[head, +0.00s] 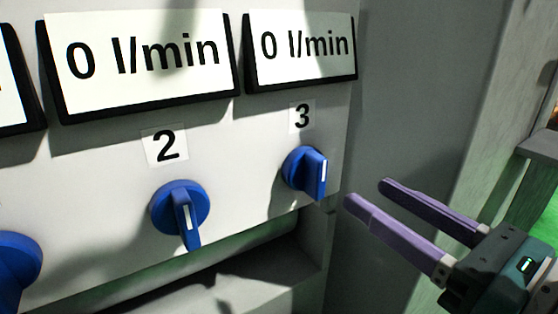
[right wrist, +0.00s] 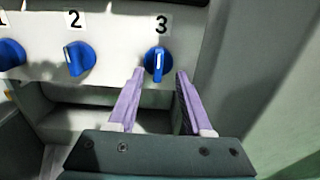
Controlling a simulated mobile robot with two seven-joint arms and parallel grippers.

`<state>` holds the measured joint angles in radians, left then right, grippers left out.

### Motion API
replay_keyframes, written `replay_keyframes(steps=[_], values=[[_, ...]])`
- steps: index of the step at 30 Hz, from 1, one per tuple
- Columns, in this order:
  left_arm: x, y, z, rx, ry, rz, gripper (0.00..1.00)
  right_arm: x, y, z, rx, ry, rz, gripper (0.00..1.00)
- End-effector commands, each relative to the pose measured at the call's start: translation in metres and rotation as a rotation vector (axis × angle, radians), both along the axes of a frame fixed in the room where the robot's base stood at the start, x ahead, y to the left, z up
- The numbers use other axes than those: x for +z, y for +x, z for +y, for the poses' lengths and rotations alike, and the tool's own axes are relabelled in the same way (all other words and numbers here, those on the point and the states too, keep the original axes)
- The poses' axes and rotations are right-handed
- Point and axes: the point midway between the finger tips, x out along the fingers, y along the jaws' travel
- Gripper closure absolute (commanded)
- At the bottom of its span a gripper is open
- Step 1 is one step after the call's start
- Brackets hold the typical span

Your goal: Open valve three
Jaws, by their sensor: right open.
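Valve three (head: 306,172) is a blue round knob with a raised handle and a white mark, below the label 3 (head: 302,116) on the white panel. Its handle points roughly up and down. It also shows in the right wrist view (right wrist: 158,65), just beyond and between my fingertips. My right gripper (head: 366,191) has purple fingers, open and empty, to the right of the knob and apart from it in the head view. The right wrist view shows the same gripper (right wrist: 160,73) with its fingers spread. My left gripper is not in view.
Valve two (head: 180,214), a similar blue knob, sits to the left, with another blue knob (head: 15,268) at the left edge. Displays reading 0 l/min (head: 302,48) are above. A grey wall (head: 420,90) stands right of the panel. A recess (head: 240,280) lies below.

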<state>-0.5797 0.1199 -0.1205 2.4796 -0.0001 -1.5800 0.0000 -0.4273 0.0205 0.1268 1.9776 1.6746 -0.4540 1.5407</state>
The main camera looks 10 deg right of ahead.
Motion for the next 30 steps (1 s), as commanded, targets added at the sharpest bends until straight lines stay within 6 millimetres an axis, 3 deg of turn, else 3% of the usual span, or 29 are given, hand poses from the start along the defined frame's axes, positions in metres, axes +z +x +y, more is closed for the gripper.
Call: replay_keyframes(steps=[6,13,25,30], values=[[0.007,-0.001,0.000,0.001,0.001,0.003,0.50,0.003,0.040,0.015,0.002,-0.002,-0.004,0.50],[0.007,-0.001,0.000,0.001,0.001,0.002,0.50,0.002,0.070,0.026,0.002,-0.003,-0.003,0.50],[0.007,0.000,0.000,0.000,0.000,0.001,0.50,0.001,0.077,0.029,0.003,-0.005,-0.002,0.51],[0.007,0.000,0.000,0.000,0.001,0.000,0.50,0.001,0.077,0.029,0.003,-0.006,-0.002,0.70]])
